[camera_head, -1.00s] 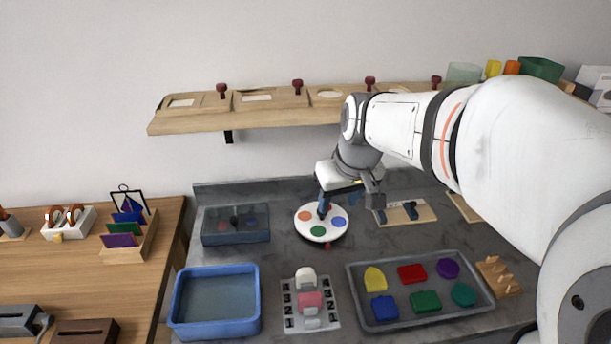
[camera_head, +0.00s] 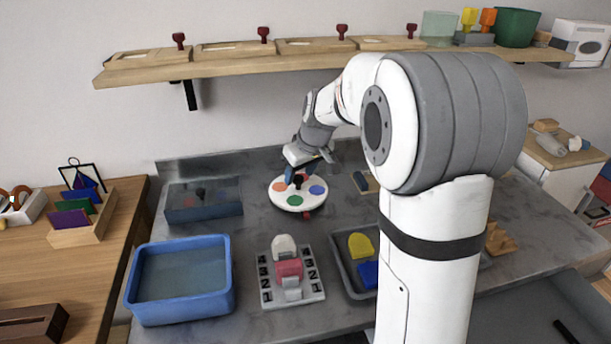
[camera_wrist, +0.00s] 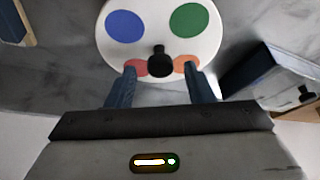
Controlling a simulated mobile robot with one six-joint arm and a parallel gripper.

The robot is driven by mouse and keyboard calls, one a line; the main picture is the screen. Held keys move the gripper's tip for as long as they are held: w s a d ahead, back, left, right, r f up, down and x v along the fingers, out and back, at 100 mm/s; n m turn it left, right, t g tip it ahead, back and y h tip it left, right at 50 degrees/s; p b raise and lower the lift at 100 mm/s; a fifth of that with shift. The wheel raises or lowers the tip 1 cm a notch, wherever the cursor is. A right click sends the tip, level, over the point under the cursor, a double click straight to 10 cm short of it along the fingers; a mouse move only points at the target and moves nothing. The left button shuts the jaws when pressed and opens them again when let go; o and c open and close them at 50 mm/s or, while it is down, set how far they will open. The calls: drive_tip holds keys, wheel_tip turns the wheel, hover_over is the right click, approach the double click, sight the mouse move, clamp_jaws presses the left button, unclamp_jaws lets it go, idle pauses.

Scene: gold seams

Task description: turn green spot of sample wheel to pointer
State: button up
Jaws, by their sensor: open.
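The sample wheel (camera_head: 297,207) is a white disc with coloured spots on the grey bench. Its green spot (camera_head: 295,201) faces the front, a little left of a small red mark (camera_head: 307,214) at the front rim, which looks like the pointer. The orange spot (camera_head: 279,187) is at left and the blue spot (camera_head: 317,190) at right. The wrist view shows the green spot (camera_wrist: 190,20) and a black central knob (camera_wrist: 158,60). My gripper (camera_wrist: 160,72) is open, its fingers on either side of the knob with gaps. Its fingers partly cover the red and orange spots.
A dark box (camera_head: 203,212) stands left of the wheel. In front are a blue tub (camera_head: 180,311), a numbered holder (camera_head: 292,296) and a grey tray (camera_head: 347,279) of coloured shapes. A wooden shelf (camera_head: 220,68) hangs behind.

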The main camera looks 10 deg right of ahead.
drive_tip(key=shift+w+a+f, duration=0.1)
drive_tip(key=shift+w+f, duration=0.05)
drive_tip(key=shift+f, duration=0.3)
drive_tip(key=shift+c, duration=0.3)
clamp_jaws()
